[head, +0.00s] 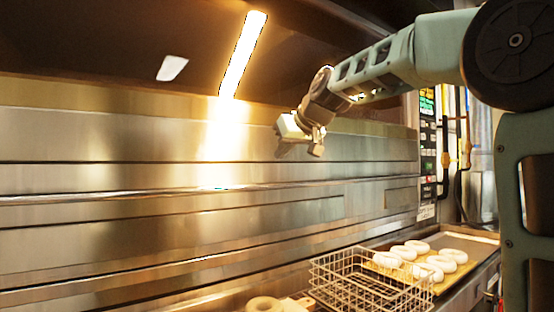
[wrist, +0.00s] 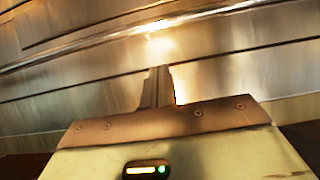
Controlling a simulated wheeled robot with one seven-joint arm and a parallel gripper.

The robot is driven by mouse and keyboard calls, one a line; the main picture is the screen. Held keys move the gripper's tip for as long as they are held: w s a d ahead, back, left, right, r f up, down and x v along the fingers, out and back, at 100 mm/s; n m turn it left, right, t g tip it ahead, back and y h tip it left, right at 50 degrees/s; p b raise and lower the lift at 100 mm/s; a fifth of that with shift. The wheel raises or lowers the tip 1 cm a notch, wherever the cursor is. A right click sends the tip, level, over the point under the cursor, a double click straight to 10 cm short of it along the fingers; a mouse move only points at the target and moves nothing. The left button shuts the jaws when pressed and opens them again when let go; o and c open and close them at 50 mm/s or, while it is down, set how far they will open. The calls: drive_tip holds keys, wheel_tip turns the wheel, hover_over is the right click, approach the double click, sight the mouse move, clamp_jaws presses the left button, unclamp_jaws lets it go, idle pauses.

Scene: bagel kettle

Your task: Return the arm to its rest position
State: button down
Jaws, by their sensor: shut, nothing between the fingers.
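My arm (head: 375,72) reaches in from the upper right of the head view, bent at the elbow and raised above the counter. My gripper (head: 317,146) hangs at its end in front of the steel oven face (head: 120,135), well above the wire basket. In the wrist view the fingers of my gripper (wrist: 158,85) are together with nothing between them. Behind them is only the steel panelling. I cannot tell the exact gap between the fingers and the panels.
A wire basket (head: 335,275) stands on the counter at lower right. Behind it a tray (head: 470,240) holds several pale bagels (head: 417,246). A browner bagel (head: 264,304) lies at the bottom edge. A control panel (head: 428,150) is beyond the arm. The air around the gripper looks clear.

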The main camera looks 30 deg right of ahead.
drive_tip(key=v, duration=0.5)
drive_tip(key=s+a+f+n+g+y+p, duration=0.1)
drive_tip(key=s+a+f+n+g+y, duration=0.2)
drive_tip(key=a+f, duration=0.75)
drive_tip(key=s+a+f+n+g+p, duration=0.1)
drive_tip(key=s+a+f+g+p, duration=0.3)
drive_tip(key=a+f, duration=0.7)
drive_tip(key=s+a+f+n+g, duration=0.1)
drive_tip(key=s+a+f, duration=0.1)
drive_tip(key=s+f, duration=0.3)
drive_tip(key=s+a+f+n+g+h, duration=0.1)
drive_tip(key=s+f, duration=0.3)
drive_tip(key=s, duration=0.6)
drive_tip(key=s+a+f+n+g+h, duration=0.1)
drive_tip(key=s+a+f+g, duration=0.1)
drive_tip(key=s+f, duration=0.3)
drive_tip(key=s+a, duration=0.1)
drive_tip(key=s, duration=0.2)
drive_tip(key=shift+s+a+f+n, duration=0.15)
drive_tip(key=shift+s+f+n, duration=0.05)
drive_tip(key=shift+f+n, duration=0.15)
